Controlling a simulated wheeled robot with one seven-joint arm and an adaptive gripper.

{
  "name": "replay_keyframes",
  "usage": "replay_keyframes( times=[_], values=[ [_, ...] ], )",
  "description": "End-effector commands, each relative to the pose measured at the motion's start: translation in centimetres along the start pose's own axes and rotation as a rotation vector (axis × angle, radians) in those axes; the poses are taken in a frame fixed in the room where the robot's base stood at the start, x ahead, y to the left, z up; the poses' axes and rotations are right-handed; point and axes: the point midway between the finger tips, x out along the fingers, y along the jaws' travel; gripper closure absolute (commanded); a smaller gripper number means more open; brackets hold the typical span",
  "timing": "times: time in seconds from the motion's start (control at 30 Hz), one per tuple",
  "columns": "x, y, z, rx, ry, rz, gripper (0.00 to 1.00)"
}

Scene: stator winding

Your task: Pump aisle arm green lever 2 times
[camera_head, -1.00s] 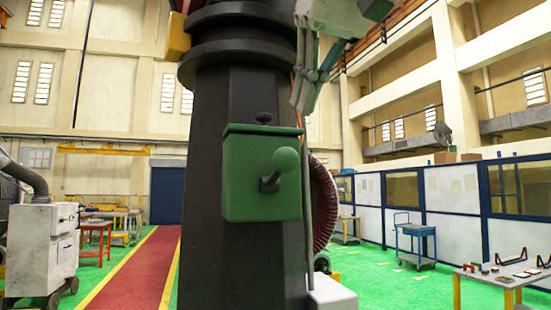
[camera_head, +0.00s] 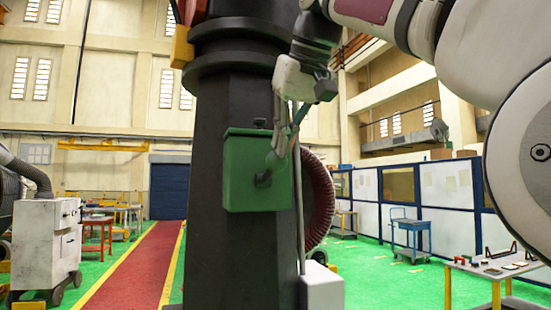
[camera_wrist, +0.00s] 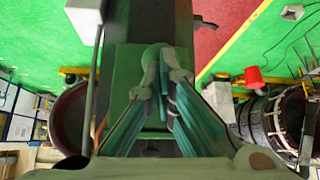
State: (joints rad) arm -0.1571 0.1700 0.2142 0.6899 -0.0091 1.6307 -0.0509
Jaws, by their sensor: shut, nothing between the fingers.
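The green lever box (camera_head: 240,185) is fixed to the front of a dark column (camera_head: 215,260) in the head view. Its lever stub (camera_head: 263,180) sticks out at the right of the front face. The round green knob shows in the wrist view (camera_wrist: 153,53), just beyond my fingertips. My gripper (camera_head: 279,150) comes down from the upper right in front of the box and partly hides the knob. In the wrist view my gripper (camera_wrist: 163,82) is shut and empty, with its fingertips close to the knob. I cannot tell whether they touch it.
A thin pole (camera_head: 298,210) and a ribbed red hose (camera_head: 318,200) run close to the right of the box. A white box (camera_head: 322,287) stands low at the column. A table (camera_head: 500,268) with small parts stands at right. The red aisle (camera_head: 130,262) at left is clear.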

Motion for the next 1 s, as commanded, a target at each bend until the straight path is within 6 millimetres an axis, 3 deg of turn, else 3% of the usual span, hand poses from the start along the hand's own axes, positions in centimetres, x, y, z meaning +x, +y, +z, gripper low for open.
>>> replay_keyframes(
  times=[0.03,0.43,1.0],
  values=[
    [0.8,0.0,-0.1,-0.001,-0.007,-0.004,1.00],
    [1.6,0.1,-0.1,-0.001,-0.011,-0.006,1.00],
    [4.5,0.2,2.2,0.000,-0.007,-0.003,1.00]
  ],
)
